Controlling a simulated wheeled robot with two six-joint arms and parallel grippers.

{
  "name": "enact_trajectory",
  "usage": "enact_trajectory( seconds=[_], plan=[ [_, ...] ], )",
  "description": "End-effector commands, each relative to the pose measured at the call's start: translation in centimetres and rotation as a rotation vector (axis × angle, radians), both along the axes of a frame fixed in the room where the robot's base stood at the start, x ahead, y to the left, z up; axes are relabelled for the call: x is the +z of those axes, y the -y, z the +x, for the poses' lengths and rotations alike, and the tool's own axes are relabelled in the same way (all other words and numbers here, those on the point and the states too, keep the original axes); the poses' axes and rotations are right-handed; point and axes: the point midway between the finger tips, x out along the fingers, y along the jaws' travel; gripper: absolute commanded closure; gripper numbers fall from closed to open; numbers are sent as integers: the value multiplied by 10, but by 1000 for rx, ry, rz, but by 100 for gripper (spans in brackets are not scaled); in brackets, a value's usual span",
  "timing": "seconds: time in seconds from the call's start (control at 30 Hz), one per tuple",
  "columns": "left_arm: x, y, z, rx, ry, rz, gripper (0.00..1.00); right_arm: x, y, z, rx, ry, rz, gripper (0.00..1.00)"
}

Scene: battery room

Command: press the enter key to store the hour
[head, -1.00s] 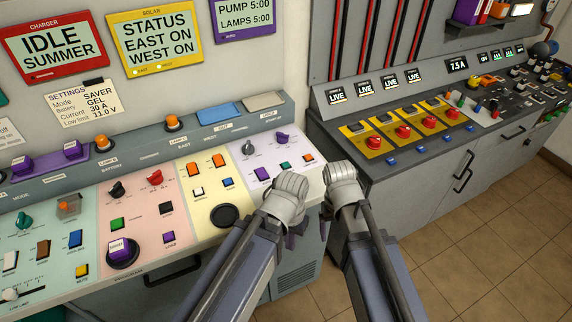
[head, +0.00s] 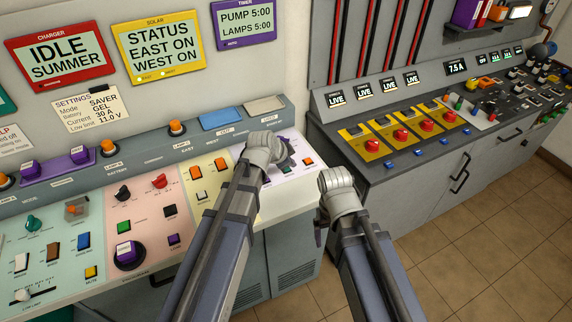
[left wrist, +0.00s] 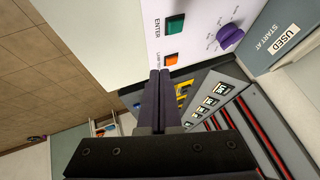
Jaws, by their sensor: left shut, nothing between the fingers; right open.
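The green enter key (left wrist: 174,26) is on the white timer panel (left wrist: 120,40), beside its ENTER label in the left wrist view. An orange key (left wrist: 171,60) is next to it, also seen in the head view (head: 308,161). My left gripper (left wrist: 159,73) is shut and empty, its fingertips near the orange key and apart from the enter key in the picture. In the head view my left wrist covers part of the panel. My right gripper (head: 319,234) is open beside the console, its fingers mostly hidden by its wrist. The timer display (head: 245,22) reads PUMP 5:00, LAMPS 5:00.
A purple knob (left wrist: 230,36) stands up from the panel near the keys. A grey bench (head: 390,205) with red buttons on yellow plates (head: 400,134) is to the right. Open tiled floor (head: 480,255) lies in front of it.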

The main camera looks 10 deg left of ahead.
Motion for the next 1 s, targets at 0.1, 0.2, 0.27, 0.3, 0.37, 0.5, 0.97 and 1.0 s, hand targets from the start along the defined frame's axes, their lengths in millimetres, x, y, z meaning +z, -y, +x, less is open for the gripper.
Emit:
enact_trajectory(
  seconds=[0.1,0.2,0.27,0.3,0.37,0.5,0.97,1.0],
  plan=[
    [18,-15,30,-40,101,34,100,7,-1,-5,9,1,2,14],
    [27,-24,43,-63,159,60,100,9,-2,-7,14,1,2,14],
    [30,-27,48,-72,182,70,100,10,-2,-7,15,1,2,14],
    [31,-29,51,-75,192,75,100,10,-2,-8,16,1,2,14],
    [33,-30,53,-79,204,81,100,10,-2,-8,17,2,3,14],
    [33,-31,54,-82,209,84,100,10,-3,-8,17,2,3,14],
    [24,-31,53,-82,207,83,100,1,-3,-8,17,1,2,14],
    [21,-31,53,-82,207,83,100,-2,-2,-8,17,1,2,14]
  ],
)
